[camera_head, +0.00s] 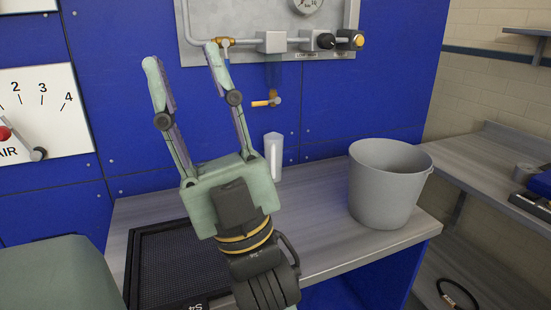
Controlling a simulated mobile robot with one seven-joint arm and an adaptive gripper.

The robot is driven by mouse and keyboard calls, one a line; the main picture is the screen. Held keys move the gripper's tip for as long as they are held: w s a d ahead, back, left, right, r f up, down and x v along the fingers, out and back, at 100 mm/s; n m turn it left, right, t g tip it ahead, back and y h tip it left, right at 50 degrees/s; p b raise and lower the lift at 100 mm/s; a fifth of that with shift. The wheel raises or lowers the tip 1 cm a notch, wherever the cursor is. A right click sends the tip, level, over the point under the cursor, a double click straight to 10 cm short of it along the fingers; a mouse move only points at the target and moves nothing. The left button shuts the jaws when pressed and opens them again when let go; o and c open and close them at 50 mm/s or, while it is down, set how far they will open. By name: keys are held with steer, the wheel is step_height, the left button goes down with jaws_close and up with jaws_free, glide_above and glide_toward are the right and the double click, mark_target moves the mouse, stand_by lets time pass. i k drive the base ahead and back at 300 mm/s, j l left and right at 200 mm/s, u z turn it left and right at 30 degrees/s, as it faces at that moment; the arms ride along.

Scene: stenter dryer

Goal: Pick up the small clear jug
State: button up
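The small clear jug (273,157) stands upright on the grey counter (316,195), close to the blue back panel. It looks pale and translucent, with a white vertical mark on its side; its lower left edge is close to my gripper's body in the picture, and its base is partly hard to make out. My gripper (181,57) is open and empty. Its two fingers point up and away, to the left of the jug in the picture, apart from it and seemingly above the counter.
A large grey bucket (386,185) stands right of the jug. A yellow-handled tap (267,102) hangs on the panel above it, below pipes and valves. A black mesh tray (163,262) lies at the counter's left. Clear counter lies between jug and bucket.

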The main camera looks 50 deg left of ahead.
mark_target(273, 142)
steer(key=k, duration=0.55)
steer(key=k+u, duration=0.1)
steer(key=u, duration=1.1)
steer(key=l+u, duration=0.4)
steer(key=l, duration=0.4)
